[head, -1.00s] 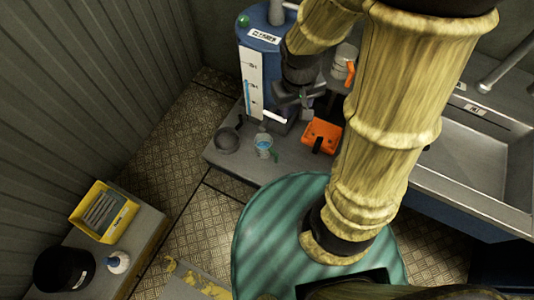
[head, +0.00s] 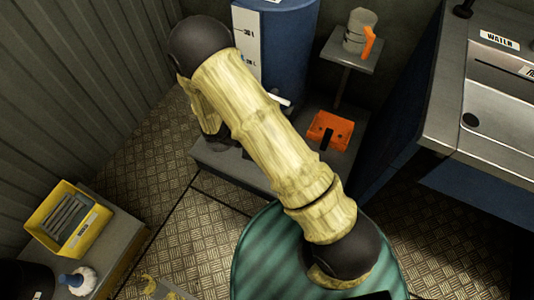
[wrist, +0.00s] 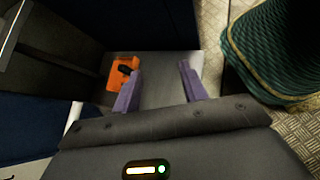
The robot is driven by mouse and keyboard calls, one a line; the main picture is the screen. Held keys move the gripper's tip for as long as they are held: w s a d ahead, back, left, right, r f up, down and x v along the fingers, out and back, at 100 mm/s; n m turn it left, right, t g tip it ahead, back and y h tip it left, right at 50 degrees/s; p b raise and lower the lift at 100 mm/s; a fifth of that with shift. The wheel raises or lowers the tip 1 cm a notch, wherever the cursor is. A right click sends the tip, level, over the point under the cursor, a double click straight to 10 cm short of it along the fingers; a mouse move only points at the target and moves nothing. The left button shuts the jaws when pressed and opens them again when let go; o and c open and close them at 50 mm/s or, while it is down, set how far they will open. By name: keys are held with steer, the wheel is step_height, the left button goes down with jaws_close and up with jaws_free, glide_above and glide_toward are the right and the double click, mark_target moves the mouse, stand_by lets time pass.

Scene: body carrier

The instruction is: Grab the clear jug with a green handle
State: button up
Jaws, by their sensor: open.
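The clear jug with a green handle does not show in either view now. In the head view my arm covers the spot on the low grey platform (head: 238,170) where it stood a second ago. My gripper (wrist: 162,92) shows in the wrist view with its two purple fingers apart and nothing between them. Bare platform surface (wrist: 160,70) lies beyond the fingers. In the head view my gripper is mostly hidden behind my arm.
An orange block-like object (head: 330,130) sits on the platform. A grey jug with an orange handle (head: 358,30) stands on a small raised shelf, beside a blue tank (head: 290,45). A sink counter (head: 480,130) is at right. A yellow bin (head: 68,220) stands at lower left.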

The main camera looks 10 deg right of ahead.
steer(key=w+a+f+n+t+b, duration=0.1)
steer(key=f+n+t+b, duration=0.3)
steer(key=f, duration=0.7)
steer(key=w+a+f+n+t+h+b, duration=0.1)
steer(key=a+f+n+t+b, duration=0.3)
steer(key=f+b, duration=0.4)
steer(key=w+a+f+n+t+h+b, duration=0.1)
steer(key=a+f+n+t+b, duration=0.2)
steer(key=f, duration=1.2)
steer(key=n+t+b, duration=0.1)
steer(key=t+b, duration=0.1)
steer(key=b, duration=0.1)
steer(key=shift+a+f+n+t+b, duration=0.15)
steer(key=shift+n+t+b, duration=0.15)
steer(key=shift+n+b, duration=0.1)
steer(key=shift+w, duration=0.15)
steer(key=b+x, duration=0.5)
steer(key=x, duration=0.6)
steer(key=shift+d+b, duration=0.25)
steer(key=shift+b, duration=0.1)
steer(key=shift+w+d, duration=0.2)
steer(key=shift+w, duration=0.1)
